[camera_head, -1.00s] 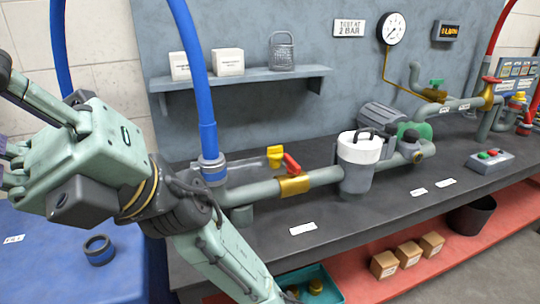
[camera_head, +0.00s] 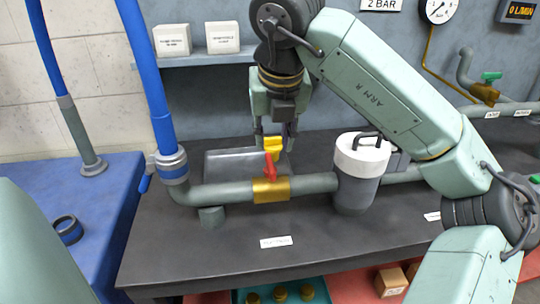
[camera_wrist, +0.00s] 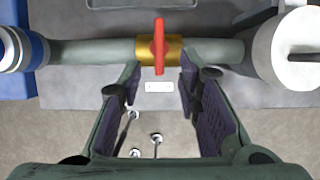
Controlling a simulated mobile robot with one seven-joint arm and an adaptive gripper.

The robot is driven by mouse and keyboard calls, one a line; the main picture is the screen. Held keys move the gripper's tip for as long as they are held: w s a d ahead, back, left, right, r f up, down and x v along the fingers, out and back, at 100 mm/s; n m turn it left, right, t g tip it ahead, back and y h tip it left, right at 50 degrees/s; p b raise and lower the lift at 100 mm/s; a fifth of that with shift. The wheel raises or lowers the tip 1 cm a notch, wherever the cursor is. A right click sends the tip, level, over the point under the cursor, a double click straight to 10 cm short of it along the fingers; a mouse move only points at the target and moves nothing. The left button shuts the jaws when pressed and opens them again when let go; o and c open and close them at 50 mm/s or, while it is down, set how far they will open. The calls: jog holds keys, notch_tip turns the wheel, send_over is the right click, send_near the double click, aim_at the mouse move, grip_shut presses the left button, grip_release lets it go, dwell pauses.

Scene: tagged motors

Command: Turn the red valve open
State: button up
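The red valve handle (camera_head: 271,165) stands on a brass valve body (camera_head: 270,189) in the grey pipe (camera_head: 225,194) along the bench. In the wrist view the handle (camera_wrist: 159,45) lies across the pipe. My gripper (camera_head: 276,137) points down just above and behind the handle in the head view. The brass body and handle show beyond the fingertips, centred on the gap. I cannot tell whether any finger touches the valve.
A yellow part (camera_head: 273,146) stands close behind the handle, near a grey tray (camera_head: 228,162). A white-lidded canister (camera_head: 359,168) sits right of the valve. A blue hose (camera_head: 150,90) rises at the left pipe end.

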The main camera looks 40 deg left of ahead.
aim_at(270, 162)
jog(key=p+x, duration=0.1)
jog(key=x, duration=0.7)
jog(key=shift+a+f, duration=0.1)
jog(key=shift+f, duration=0.1)
jog(key=shift+c, duration=0.5)
grip_shut()
